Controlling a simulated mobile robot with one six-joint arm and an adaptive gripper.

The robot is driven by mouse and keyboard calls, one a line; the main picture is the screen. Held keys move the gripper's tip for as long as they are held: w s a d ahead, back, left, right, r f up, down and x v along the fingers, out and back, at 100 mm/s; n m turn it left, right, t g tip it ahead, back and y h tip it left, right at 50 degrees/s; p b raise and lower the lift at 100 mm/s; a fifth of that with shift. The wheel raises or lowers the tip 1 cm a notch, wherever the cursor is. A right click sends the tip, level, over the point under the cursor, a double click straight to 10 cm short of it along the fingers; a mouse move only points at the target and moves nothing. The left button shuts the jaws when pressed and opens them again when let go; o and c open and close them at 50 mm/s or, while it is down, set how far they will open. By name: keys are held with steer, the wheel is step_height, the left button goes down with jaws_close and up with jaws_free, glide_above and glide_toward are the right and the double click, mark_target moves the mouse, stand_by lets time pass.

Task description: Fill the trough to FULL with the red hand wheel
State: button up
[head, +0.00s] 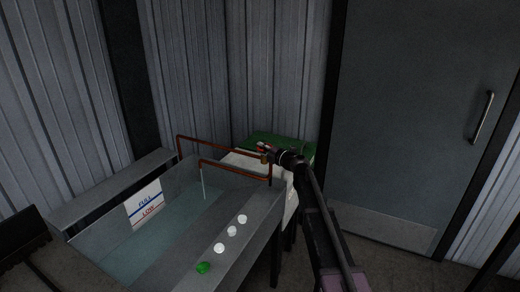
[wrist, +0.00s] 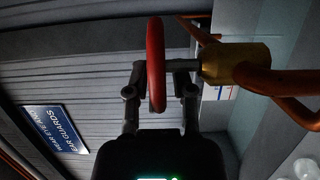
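The red hand wheel (wrist: 156,65) stands edge-on in the wrist view, its stem running right into a brass valve body (wrist: 235,62). My gripper (wrist: 159,80) has one finger on each side of the wheel's rim, with narrow gaps seeming to show between fingers and rim. In the head view my gripper (head: 272,153) is at the valve, and the wheel is mostly hidden there. The trough (head: 255,222) holds bluish water (head: 178,218). A sign (head: 145,204) marks FULL above LOW; the water surface lies near its lower edge. A thin pale stream (head: 202,185) hangs from the spout.
A copper pipe (head: 225,145) loops over the trough's back end. White round pieces (head: 219,248) and a green one (head: 203,267) sit along the trough's front ledge. A green-topped box (head: 275,146) stands behind the valve. A grey door (head: 420,110) is at right.

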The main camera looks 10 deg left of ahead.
steer(key=v, duration=1.1)
steer(key=shift+s+d, duration=0.1)
stand_by(0.4)
